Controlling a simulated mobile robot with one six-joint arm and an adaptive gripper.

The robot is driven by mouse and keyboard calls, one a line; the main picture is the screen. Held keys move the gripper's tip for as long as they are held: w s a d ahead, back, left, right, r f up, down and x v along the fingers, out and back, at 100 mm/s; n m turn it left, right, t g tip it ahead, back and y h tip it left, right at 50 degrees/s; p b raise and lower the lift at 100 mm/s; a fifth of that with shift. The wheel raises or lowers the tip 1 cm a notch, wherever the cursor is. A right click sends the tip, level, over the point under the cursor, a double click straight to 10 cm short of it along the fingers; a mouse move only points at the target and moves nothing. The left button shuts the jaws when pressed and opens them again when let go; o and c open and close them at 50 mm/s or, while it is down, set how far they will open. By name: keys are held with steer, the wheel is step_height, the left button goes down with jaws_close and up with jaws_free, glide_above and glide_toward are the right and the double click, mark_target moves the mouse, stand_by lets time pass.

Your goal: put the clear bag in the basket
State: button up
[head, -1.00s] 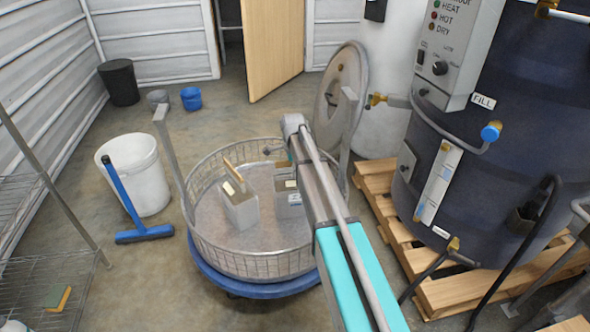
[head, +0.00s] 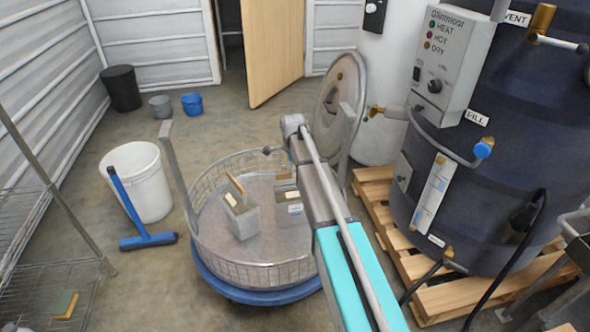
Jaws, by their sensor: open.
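The round wire-mesh basket (head: 222,268) stands on a blue wheeled base (head: 262,295) in the middle of the head view, with two upright metal posts at its sides. Two grey, box-shaped, bag-like items stand inside it: one on the left (head: 243,222) with a tan strip sticking up, and one on the right (head: 290,212), partly covered by my arm. I cannot tell whether either is the clear bag; no other clear bag is visible. My arm reaches from the lower right over the basket's right side. My gripper's fingers are not visible.
A white bucket (head: 148,190) and blue squeegee (head: 150,241) stand left of the basket. A wire shelf (head: 40,285) is at far left. A dark tank (head: 490,170) on a wooden pallet (head: 440,296) is at right. A round metal lid (head: 337,95) stands behind. Floor is clear at front left.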

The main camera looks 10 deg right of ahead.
steer(key=shift+r+p, duration=2.9)
steer(key=shift+r, duration=0.3)
steer(key=shift+s, duration=0.15)
steer(key=s+n, duration=1.8)
steer(key=s, duration=1.1)
steer(key=shift+d, duration=0.2)
